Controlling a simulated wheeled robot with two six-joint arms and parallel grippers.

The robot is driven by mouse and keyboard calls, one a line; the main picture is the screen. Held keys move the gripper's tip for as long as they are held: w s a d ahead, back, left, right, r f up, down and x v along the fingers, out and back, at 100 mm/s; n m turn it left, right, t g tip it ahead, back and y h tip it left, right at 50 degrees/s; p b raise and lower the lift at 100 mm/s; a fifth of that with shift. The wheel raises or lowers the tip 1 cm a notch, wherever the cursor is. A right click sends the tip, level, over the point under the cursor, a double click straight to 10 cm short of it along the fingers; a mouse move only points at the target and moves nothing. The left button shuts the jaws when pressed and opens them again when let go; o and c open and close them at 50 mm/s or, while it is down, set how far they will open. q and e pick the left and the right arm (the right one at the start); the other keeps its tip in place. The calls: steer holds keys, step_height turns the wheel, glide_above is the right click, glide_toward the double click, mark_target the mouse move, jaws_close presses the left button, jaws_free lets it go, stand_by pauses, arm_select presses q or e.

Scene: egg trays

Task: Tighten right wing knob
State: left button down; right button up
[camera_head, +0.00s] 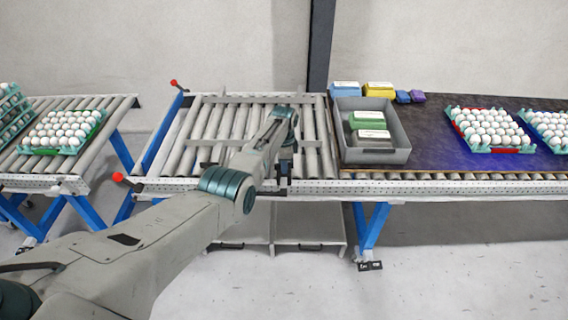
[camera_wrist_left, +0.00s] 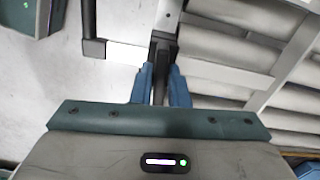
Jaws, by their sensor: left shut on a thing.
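My left gripper (camera_head: 284,176) is at the front rail of the middle roller conveyor. In the left wrist view its two blue fingers (camera_wrist_left: 160,82) are closed on either side of a thin dark piece, which looks like the wing knob (camera_wrist_left: 160,60). The knob sits where a grey bar meets the rail. In the head view the knob is small and dark and mostly hidden by the gripper, so its turn angle cannot be told. My right gripper is in neither view.
A grey frame (camera_head: 205,143) lies over the conveyor's rollers. A grey bin (camera_head: 400,155) with boxes stands to the right. Egg trays stand on the left conveyor (camera_head: 100,142) and on the dark belt (camera_head: 435,155). Red-knobbed levers (camera_head: 118,177) stick out at the left.

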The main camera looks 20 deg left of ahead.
arm_select(q)
steer(key=shift+r+m, duration=0.1)
steer(key=shift+m, duration=0.5)
steer(key=c, duration=1.4)
jaws_free()
steer(key=shift+r, duration=0.5)
step_height(320, 180, up, 10)
steer(key=b, duration=0.1)
steer(key=shift+f, duration=0.15)
